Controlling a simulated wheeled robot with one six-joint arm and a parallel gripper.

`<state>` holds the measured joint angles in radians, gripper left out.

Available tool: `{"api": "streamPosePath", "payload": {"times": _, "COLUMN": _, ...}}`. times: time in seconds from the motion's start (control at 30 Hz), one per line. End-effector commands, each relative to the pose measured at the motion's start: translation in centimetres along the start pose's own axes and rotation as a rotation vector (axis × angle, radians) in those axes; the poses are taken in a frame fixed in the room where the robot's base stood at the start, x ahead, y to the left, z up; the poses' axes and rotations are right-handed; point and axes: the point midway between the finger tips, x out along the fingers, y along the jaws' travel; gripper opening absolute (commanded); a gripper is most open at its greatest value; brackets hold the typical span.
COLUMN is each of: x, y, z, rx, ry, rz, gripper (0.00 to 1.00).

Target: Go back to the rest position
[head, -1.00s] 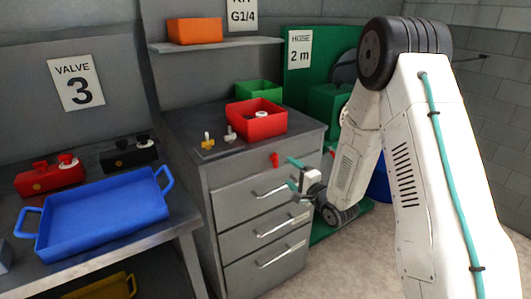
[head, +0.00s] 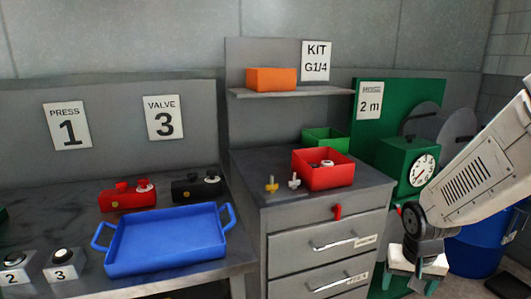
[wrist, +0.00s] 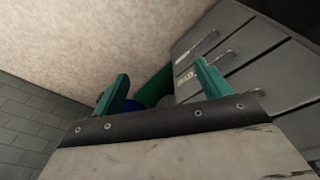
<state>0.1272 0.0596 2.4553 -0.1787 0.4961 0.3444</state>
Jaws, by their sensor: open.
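My gripper (wrist: 162,72) is open in the wrist view, its two teal fingers apart with nothing between them. In the head view my arm comes in from the right edge, and its wrist end (head: 417,262) hangs low in front of the green hose station (head: 398,97), right of the grey drawer cabinet (head: 325,220). The wrist view shows the cabinet's drawer fronts (wrist: 245,65) at the right, apart from the fingers.
A red bin (head: 322,172) with fittings stands on the cabinet, with a green bin (head: 325,138) behind. A blue tray (head: 165,240) lies on the left bench. A blue drum (head: 478,242) stands at the right. The wrist view shows bare floor (wrist: 90,45).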

Motion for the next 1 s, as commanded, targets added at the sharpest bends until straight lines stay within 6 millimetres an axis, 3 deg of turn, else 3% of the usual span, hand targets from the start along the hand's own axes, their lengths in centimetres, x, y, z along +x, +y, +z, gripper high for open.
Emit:
{"api": "streamPosePath", "payload": {"times": 0.03, "x": -2.3, "y": 0.2, "z": 1.6, "rx": -0.038, "ry": -0.033, "rz": 0.008, "gripper": 0.76}}
{"api": "streamPosePath", "payload": {"times": 0.2, "x": -8.5, "y": 0.8, "z": 7.4, "rx": -0.165, "ry": -0.162, "rz": 0.009, "gripper": 0.76}}
{"api": "streamPosePath", "payload": {"times": 0.5, "x": -17.0, "y": 1.1, "z": 15.7, "rx": -0.292, "ry": -0.205, "rz": -0.057, "gripper": 0.76}}
{"api": "streamPosePath", "payload": {"times": 0.73, "x": -20.0, "y": 1.1, "z": 17.1, "rx": -0.305, "ry": -0.062, "rz": -0.090, "gripper": 0.76}}
{"api": "streamPosePath", "payload": {"times": 1.0, "x": -20.7, "y": 1.0, "z": 17.2, "rx": -0.313, "ry": -0.025, "rz": -0.096, "gripper": 0.76}}
